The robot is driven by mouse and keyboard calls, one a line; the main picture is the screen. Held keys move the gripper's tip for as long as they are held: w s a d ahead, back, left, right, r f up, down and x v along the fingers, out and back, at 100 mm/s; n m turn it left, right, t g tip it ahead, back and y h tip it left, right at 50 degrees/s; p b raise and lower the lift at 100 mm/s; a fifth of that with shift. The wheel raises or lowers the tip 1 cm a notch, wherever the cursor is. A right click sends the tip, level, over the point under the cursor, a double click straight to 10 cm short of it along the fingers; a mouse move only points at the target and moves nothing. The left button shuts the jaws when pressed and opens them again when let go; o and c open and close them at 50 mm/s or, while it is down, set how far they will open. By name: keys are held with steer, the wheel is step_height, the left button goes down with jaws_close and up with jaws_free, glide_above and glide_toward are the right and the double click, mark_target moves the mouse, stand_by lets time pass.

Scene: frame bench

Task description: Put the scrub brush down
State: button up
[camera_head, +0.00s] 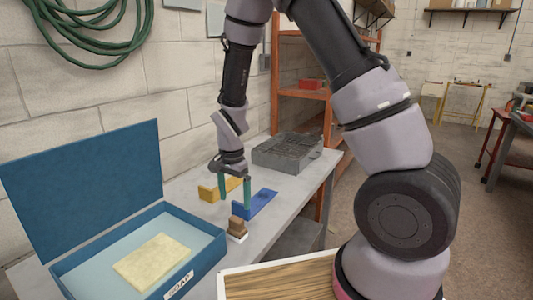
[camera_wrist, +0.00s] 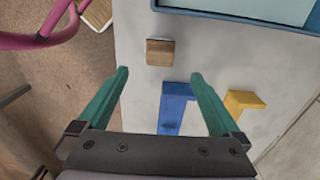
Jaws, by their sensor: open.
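The scrub brush (camera_head: 237,226), a small brown wooden block with pale bristles beneath, stands upright on the grey bench near its front edge, right of the blue box. In the wrist view the brush (camera_wrist: 160,52) shows its wooden top, just beyond the fingertips and in line with the gap between them. My gripper (camera_head: 234,200) has two green fingers, spread apart with nothing between them. It points down over the bench by the brush. The fingers also show apart in the wrist view (camera_wrist: 160,74). Whether a finger touches the brush is hard to tell.
An open blue box (camera_head: 215,246) labelled SOAP holds a yellow sponge-like block (camera_head: 152,262). A blue bracket (camera_head: 262,203) and a yellow bracket (camera_head: 209,193) lie close to my gripper. A grey basket (camera_head: 288,153) stands at the bench's far end. Bare bench surrounds the brush.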

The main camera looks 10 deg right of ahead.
steer(key=d+r+n+t+y, duration=0.1)
steer(key=d+r, duration=0.2)
steer(key=r, duration=0.4)
steer(key=s+d+r+t, duration=0.1)
steer(key=d+r, duration=0.2)
steer(key=r, duration=0.4)
steer(key=d+r+n+t+y, duration=0.1)
steer(key=d+r, duration=0.2)
steer(key=r, duration=0.4)
steer(key=s+d+r+n+t, duration=0.2)
steer(key=s+d+r+t, duration=0.2)
steer(key=s+d+r, duration=0.5)
steer(key=s+r, duration=0.4)
steer(key=shift+r+n, duration=0.35)
steer(key=shift+n, duration=0.05)
steer(key=shift+w, duration=0.1)
